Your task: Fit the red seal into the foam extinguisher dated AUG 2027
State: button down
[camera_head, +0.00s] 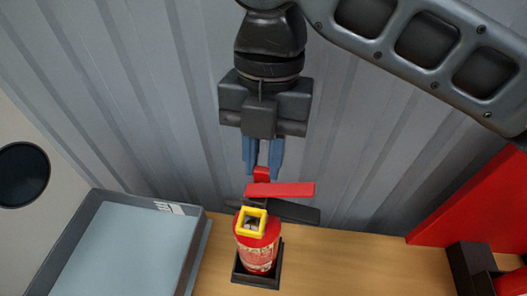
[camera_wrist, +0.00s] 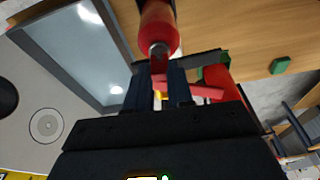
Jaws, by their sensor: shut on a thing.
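A red extinguisher (camera_head: 257,254) stands upright in a black square holder (camera_head: 256,281) on the wooden surface. A yellow square frame (camera_head: 251,212) sits at its top, with a black lever (camera_head: 295,212) sticking out to the right. My gripper (camera_head: 262,160) is above and behind it, its blue fingers shut on a small red piece (camera_head: 262,174), apparently the seal. A flat red bar (camera_head: 282,189) lies just below the fingertips; I cannot tell whether it belongs to that piece or to the extinguisher. In the wrist view the fingers (camera_wrist: 161,88) partly hide the contact. The date is not readable.
A grey-rimmed tray (camera_head: 75,235) with a pale bottom is at the left. A red panel (camera_head: 475,205) and a black holder (camera_head: 468,262) with something red are at the right. A corrugated wall (camera_head: 150,110) stands behind. A green block (camera_wrist: 280,66) lies on the wood.

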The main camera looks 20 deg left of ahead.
jog(key=shift+f, duration=0.1)
dwell(0.6)
jog(key=c, duration=0.9)
grip_release()
jog(key=shift+r, duration=0.55)
notch_tip(320, 180, up, 3)
jog(key=shift+r+b, duration=0.1)
jog(key=shift+b, duration=0.3)
jog(key=d+r, duration=0.2)
jog(key=d, duration=0.2)
jog(key=d+r, duration=0.2)
jog(key=d, duration=0.1)
jog(key=s+d+r+b, duration=0.1)
jog(key=d+r, duration=0.1)
jog(key=d, duration=0.2)
jog(key=shift+d+r, duration=0.35)
